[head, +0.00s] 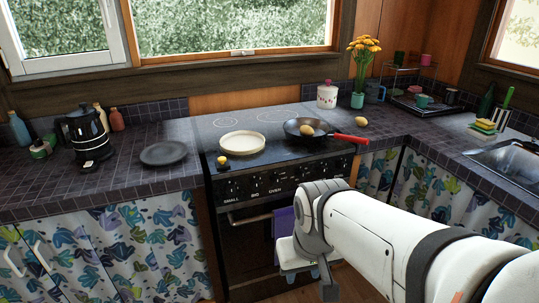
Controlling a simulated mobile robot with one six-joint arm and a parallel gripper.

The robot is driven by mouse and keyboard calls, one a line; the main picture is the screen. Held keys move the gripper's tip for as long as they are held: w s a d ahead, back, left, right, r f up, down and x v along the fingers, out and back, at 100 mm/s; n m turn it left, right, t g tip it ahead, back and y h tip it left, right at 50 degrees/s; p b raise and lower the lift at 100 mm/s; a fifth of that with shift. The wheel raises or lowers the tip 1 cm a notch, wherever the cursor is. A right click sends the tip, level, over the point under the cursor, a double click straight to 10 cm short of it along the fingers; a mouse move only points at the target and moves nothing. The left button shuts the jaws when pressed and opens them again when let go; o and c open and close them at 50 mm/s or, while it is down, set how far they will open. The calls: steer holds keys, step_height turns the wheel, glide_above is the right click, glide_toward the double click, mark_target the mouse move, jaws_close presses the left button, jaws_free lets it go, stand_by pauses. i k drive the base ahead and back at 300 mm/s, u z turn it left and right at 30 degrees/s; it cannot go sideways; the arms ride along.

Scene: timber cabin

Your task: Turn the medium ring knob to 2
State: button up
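The black stove's knob panel (262,184) runs along the front of the cooker. Labels SMALL, BIG and OVEN are readable under its left and middle part. The right part is dark and partly behind my arm, and I cannot make out a medium label or knob, or any dial setting. My gripper (303,269) hangs low in front of the oven door, below the panel and apart from it. It is small and partly hidden by my wrist, so its opening is unclear.
A purple cloth (284,221) hangs at the oven front, beside my wrist. A small yellow item (222,160) lies near the left front.

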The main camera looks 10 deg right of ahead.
mark_target(322, 170)
steer(key=u, duration=0.05)
steer(key=i, duration=1)
